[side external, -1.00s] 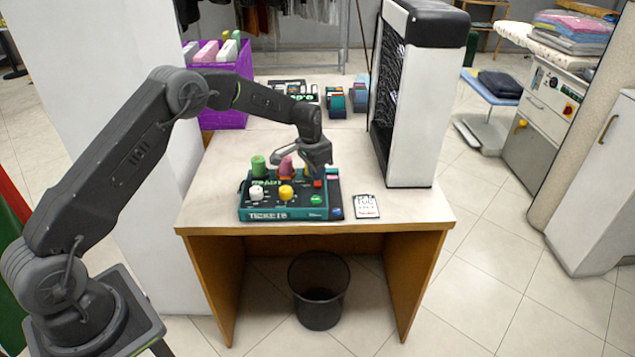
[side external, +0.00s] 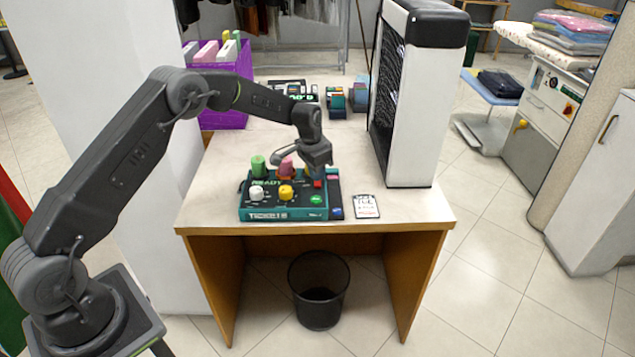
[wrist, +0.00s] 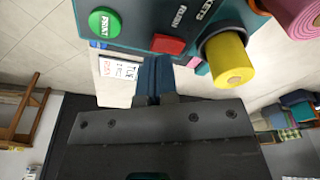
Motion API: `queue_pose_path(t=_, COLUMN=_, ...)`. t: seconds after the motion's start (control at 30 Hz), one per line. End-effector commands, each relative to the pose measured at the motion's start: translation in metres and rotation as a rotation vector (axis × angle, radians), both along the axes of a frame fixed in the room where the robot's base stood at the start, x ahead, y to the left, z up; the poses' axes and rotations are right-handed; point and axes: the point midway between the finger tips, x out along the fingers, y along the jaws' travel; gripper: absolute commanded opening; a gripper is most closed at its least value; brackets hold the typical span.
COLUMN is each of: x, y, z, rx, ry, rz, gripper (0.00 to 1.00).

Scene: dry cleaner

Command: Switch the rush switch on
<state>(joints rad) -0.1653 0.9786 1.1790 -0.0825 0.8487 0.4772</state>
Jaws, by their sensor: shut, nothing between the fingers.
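The rush switch, a red rocker on the teal and black ticket panel (side external: 262,214), shows in the wrist view (wrist: 168,44) beside the word RUSH. It is a small red patch in the side view (side external: 318,184); I cannot tell its on or off position. My gripper (wrist: 154,78) is shut and empty, its fingertips close to the switch's edge in the wrist view. Contact cannot be told.
A tall white and black unit (side external: 412,110) stands behind right.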

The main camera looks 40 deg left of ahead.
Motion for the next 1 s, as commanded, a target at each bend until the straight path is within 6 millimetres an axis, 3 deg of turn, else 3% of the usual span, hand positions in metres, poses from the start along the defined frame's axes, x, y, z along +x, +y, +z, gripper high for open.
queue_pose_path(t=1.0, x=0.0, y=0.0, z=-0.015, rx=-0.001, ry=0.001, rz=0.0, gripper=0.0)
